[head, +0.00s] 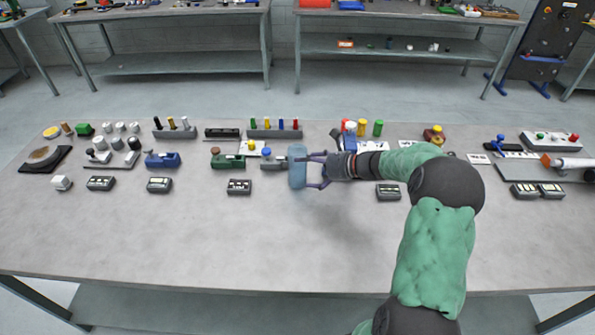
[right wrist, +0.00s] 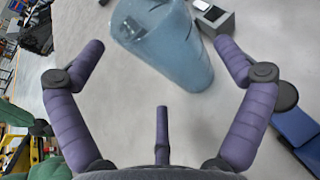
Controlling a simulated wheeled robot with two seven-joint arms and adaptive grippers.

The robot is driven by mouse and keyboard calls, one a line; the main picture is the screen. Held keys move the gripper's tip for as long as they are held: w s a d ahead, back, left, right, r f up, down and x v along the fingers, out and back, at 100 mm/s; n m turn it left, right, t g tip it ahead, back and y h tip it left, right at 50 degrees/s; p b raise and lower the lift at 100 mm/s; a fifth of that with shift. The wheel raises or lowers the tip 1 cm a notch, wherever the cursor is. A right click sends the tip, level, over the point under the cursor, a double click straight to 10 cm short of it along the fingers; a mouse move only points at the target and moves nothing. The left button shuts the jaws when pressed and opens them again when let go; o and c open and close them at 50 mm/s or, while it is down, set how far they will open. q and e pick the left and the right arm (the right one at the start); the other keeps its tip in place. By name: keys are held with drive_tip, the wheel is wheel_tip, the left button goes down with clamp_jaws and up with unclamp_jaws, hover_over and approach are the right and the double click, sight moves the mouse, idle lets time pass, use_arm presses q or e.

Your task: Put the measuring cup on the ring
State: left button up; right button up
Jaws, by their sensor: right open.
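The measuring cup (head: 297,172) is a translucent blue cylinder near the middle of the table. It shows large at the top of the right wrist view (right wrist: 172,48). My right gripper (head: 312,171) is open, with its purple fingers pointing left toward the cup. In the right wrist view my right gripper (right wrist: 160,50) has the cup between or just beyond its fingertips, with a gap beside each. I cannot tell which thing is the ring; a brown round piece (head: 42,155) on a dark plate lies at the far left. My left gripper is out of view.
A green device (head: 228,162) and a small dark label box (head: 239,187) stand left of the cup. A rack with coloured pegs (head: 274,132) stands behind it. Another label box (head: 388,192) lies right of the gripper. The front of the table (head: 180,235) is clear.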

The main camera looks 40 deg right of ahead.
sight(304, 167)
drive_tip(key=b+x, duration=0.1)
drive_tip(key=x, duration=0.3)
drive_tip(key=shift+d+f+b, duration=0.15)
drive_tip(key=shift+b, duration=0.15)
drive_tip(key=shift+w, duration=0.35)
drive_tip(key=c, duration=1.2)
drive_tip(key=shift+c, duration=0.2)
